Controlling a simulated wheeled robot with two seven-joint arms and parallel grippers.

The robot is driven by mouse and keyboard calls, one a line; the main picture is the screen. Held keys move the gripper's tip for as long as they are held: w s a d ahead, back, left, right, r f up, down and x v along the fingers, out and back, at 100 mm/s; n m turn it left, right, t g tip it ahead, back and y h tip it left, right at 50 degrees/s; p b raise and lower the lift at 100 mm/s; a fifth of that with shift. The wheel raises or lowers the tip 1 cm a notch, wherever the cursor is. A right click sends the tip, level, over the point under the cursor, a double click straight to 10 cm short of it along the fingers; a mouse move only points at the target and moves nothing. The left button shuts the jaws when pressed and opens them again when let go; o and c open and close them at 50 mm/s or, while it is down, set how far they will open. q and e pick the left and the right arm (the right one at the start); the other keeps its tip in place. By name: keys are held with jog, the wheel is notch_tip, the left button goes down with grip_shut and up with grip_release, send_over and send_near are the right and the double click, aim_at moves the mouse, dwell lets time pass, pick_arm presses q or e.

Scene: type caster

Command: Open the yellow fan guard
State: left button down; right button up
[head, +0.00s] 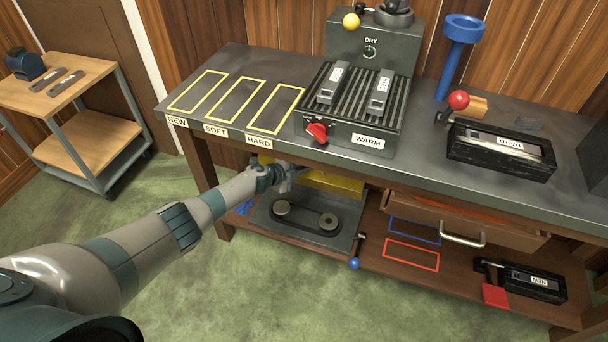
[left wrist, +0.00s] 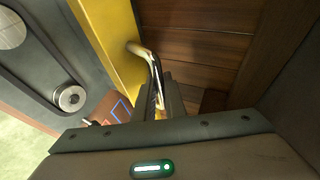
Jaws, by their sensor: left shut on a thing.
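The yellow fan guard (head: 338,184) shows under the bench top, at the back of a dark plate (head: 262,222) with two pulleys and a belt. The pulleys are in plain view, not covered by it. In the left wrist view the guard (left wrist: 108,38) is a flat yellow panel with a bent chrome handle (left wrist: 148,58). My left gripper (left wrist: 158,90) is shut on this handle. In the head view my left gripper (head: 290,174) reaches in below the bench edge and its fingertips are partly hidden. My right gripper is not in view.
The bench top (head: 225,150) overhangs my left gripper closely. A part-open drawer (head: 465,222) with a metal handle is to the right. A lever with a blue knob (head: 354,263) stands beside the belt plate. A wooden cart (head: 55,95) stands at left; the green floor is clear.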

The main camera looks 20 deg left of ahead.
pick_arm(q)
jog(key=shift+w+r, duration=0.35)
jog(key=shift+w, duration=0.4)
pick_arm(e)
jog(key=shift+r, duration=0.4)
pick_arm(q)
jog(key=c, duration=2.1)
grip_release()
jog(key=shift+s, duration=0.15)
